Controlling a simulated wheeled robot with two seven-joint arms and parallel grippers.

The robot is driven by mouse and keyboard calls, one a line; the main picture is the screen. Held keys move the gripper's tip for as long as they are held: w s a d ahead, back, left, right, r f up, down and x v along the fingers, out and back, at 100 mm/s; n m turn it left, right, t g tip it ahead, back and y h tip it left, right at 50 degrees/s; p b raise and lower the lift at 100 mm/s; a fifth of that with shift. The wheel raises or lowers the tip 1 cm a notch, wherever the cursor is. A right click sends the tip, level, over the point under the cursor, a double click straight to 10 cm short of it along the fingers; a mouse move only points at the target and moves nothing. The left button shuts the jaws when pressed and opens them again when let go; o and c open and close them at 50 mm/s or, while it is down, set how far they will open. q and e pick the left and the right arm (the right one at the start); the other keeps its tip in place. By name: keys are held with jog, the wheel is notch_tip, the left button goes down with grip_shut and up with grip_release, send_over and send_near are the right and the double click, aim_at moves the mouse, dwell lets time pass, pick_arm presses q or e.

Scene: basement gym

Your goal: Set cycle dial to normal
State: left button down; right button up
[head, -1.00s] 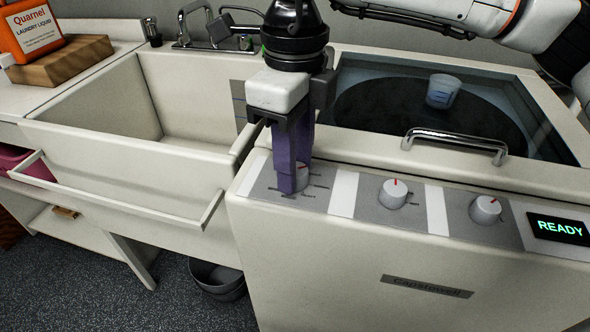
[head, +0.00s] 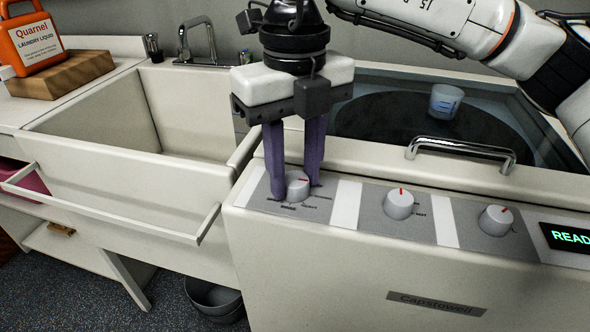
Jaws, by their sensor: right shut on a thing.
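The leftmost dial (head: 298,186) on the washer's front panel is a white knob with a red mark, with small printed labels around it too fine to read. The red mark points right. My right gripper (head: 295,188) comes down from above with its purple fingers on either side of this knob, shut on it. Two similar knobs, a middle dial (head: 399,204) and a right dial (head: 495,220), have red marks pointing roughly up. My left gripper is not in view.
The washer (head: 330,270) has a lid with a metal handle (head: 460,146), and a measuring cup (head: 445,101) stands on its glass top. A lit display (head: 570,238) is at the right. A sink (head: 110,150) and an orange detergent bottle (head: 32,42) are at the left.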

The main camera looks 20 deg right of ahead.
aim_at(294, 178)
jog(key=shift+w+r, duration=0.1)
jog(key=o, duration=1)
jog(key=shift+o, duration=0.2)
notch_tip(294, 178, up, 10)
jog(key=p, duration=0.1)
